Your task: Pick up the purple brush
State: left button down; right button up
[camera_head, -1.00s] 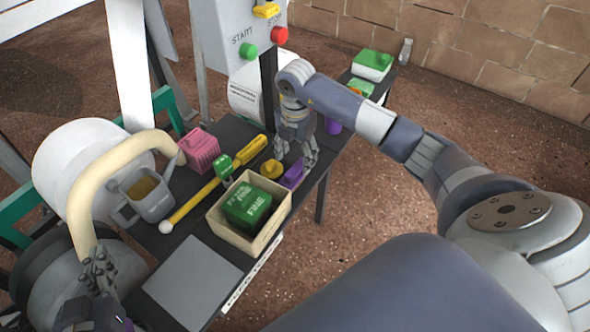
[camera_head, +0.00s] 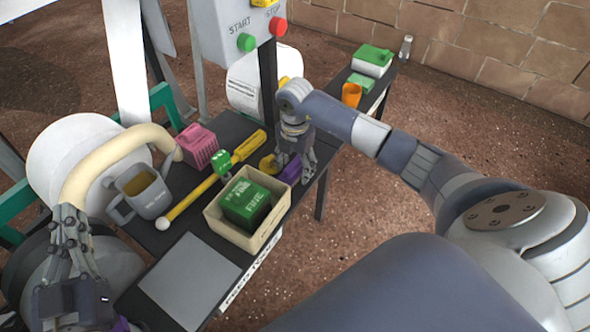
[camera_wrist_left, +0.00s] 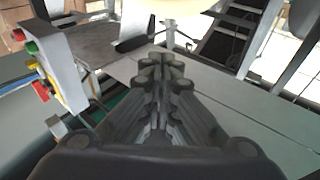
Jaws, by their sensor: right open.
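The purple brush (camera_head: 290,171) lies on the dark table against the right side of the wooden box, partly hidden by my right gripper. My right gripper (camera_head: 297,178) is open, pointing down right at the brush with its fingers around its upper part. Whether the fingers touch it I cannot tell. My left gripper (camera_head: 70,215) is at the left, beside the cream curved pipe, away from the brush. In the left wrist view its fingers (camera_wrist_left: 162,65) come together with nothing between them.
The wooden box (camera_head: 245,238) holds a green block (camera_head: 246,204). A control box (camera_head: 232,25) is behind. A grey sheet (camera_head: 190,275) lies in front.

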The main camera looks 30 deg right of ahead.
aim_at(295, 162)
jog(key=shift+c, duration=0.2)
jog(key=c, duration=1.1)
jog(key=shift+c, duration=0.2)
pick_arm(q)
jog(key=shift+f, duration=0.1)
pick_arm(e)
jog(key=shift+r, duration=0.2)
